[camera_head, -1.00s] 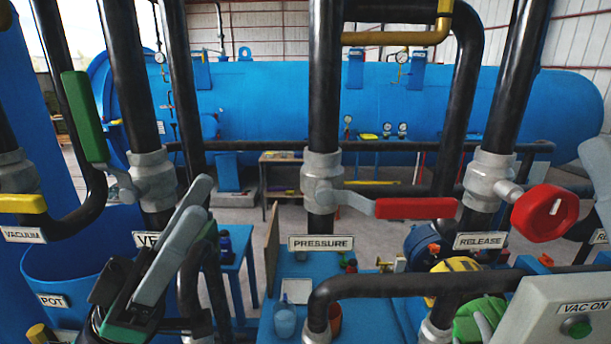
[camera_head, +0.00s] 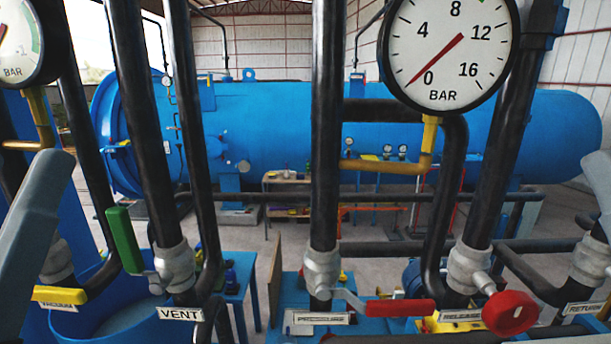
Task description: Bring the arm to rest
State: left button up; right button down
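My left gripper (camera_head: 38,215) shows only as a large grey finger at the left edge, close to the camera. The rest of it is out of frame, so its opening is hidden. A grey piece at the right edge looks like part of my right gripper (camera_head: 598,180); its fingertips are cut off. The left finger overlaps the left pipes in the picture. The green vent lever (camera_head: 125,240) stands steep on its valve, apart from the finger in the picture. I see nothing held in either visible part.
The yellow vacuum lever (camera_head: 60,295) and red pressure lever (camera_head: 400,308) lie level. A red release knob (camera_head: 511,313) is at lower right. Black pipes stand across the front. A pressure gauge (camera_head: 445,75) has its needle near 0. A blue autoclave (camera_head: 270,125) fills the back.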

pick_arm(q)
notch_tip(320, 180, up, 18)
jog(key=p, duration=1.4)
pick_arm(e)
notch_tip(320, 180, up, 18)
